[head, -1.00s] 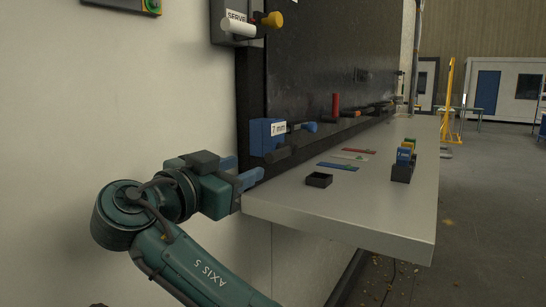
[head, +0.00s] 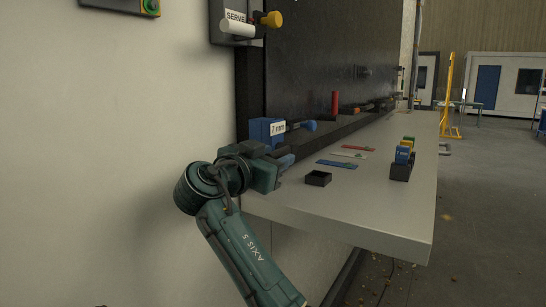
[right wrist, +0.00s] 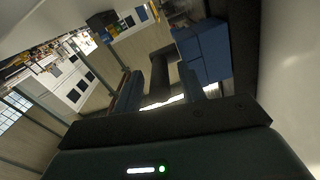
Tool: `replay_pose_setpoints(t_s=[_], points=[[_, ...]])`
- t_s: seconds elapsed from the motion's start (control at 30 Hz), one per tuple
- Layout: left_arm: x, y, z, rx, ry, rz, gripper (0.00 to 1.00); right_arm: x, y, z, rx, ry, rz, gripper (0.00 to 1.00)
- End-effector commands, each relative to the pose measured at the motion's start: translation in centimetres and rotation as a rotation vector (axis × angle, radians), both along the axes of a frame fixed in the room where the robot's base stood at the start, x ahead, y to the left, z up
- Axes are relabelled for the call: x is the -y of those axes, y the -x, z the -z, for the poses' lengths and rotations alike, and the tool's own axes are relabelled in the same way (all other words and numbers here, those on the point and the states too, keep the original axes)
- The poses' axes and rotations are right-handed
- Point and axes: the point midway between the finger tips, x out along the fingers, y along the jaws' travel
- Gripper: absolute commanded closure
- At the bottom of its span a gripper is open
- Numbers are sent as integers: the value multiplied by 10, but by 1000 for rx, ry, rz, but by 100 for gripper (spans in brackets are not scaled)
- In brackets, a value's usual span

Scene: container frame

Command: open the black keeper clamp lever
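The black clamp lever appears as a dark bar (right wrist: 161,72) between the two fingers of my right gripper in the right wrist view. In the head view my right gripper (head: 285,157) hides the spot below the blue block marked 7 mm (head: 263,129), so I cannot make out the lever there. In the right wrist view the right gripper's fingers (right wrist: 160,87) stand apart on either side of the dark bar. I cannot tell whether they touch it. The blue block (right wrist: 204,50) also shows there, just beyond the right finger. My left gripper is not in view.
A grey shelf (head: 330,215) runs along the dark panel (head: 315,60). On it are a black tray (head: 318,178), flat coloured strips (head: 337,164) and a holder with coloured blocks (head: 401,172). A white handle and yellow knob (head: 271,19) are above. Open floor lies right.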

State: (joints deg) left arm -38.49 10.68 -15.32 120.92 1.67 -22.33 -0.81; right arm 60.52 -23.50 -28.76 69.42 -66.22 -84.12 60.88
Motion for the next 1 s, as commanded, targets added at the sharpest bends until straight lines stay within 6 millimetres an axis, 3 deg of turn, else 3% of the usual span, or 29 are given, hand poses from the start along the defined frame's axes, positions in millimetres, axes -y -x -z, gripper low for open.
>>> replay_pose_setpoints(t_s=[0.47, 0.8, 1.0], points=[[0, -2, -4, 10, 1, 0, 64, 0, 0, 0, 0, 0, 0, 99], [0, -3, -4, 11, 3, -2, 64, 0, 0, 0, 1, 1, 0, 100], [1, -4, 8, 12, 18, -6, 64, 0, 0, 7, 27, 20, 1, 100]])
